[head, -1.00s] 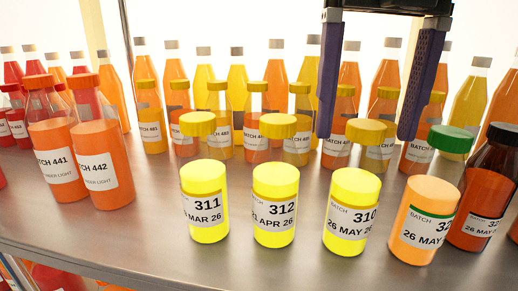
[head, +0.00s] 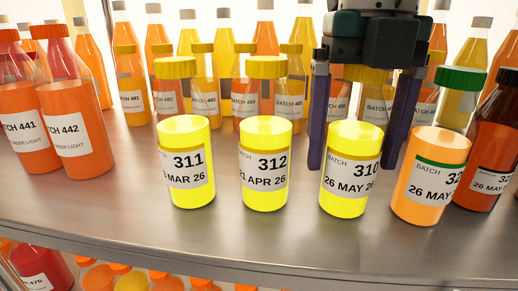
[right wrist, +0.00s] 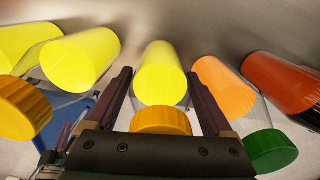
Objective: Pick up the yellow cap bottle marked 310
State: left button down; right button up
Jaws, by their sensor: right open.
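The yellow cap bottle marked 310 (head: 345,172) stands upright at the front of the metal shelf, with yellow contents and a white label. My right gripper (head: 353,160) is open, coming from above, with one finger at each side of this bottle. In the right wrist view the gripper (right wrist: 160,100) has its fingers left and right of the bottle (right wrist: 160,75), with the yellow cap (right wrist: 161,121) between them near the palm. I cannot tell whether the fingers touch it. In the head view the gripper body hides part of the cap.
Bottle 312 (head: 265,165) and bottle 311 (head: 185,165) stand to the left. A green cap orange bottle (head: 430,175) stands close on the right, beside a dark cap bottle (head: 490,150). Several bottles stand behind. The shelf's front strip (head: 250,235) is clear.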

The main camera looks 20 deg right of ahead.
jog(key=shift+r, duration=0.1)
grip_shut()
dwell(0.6)
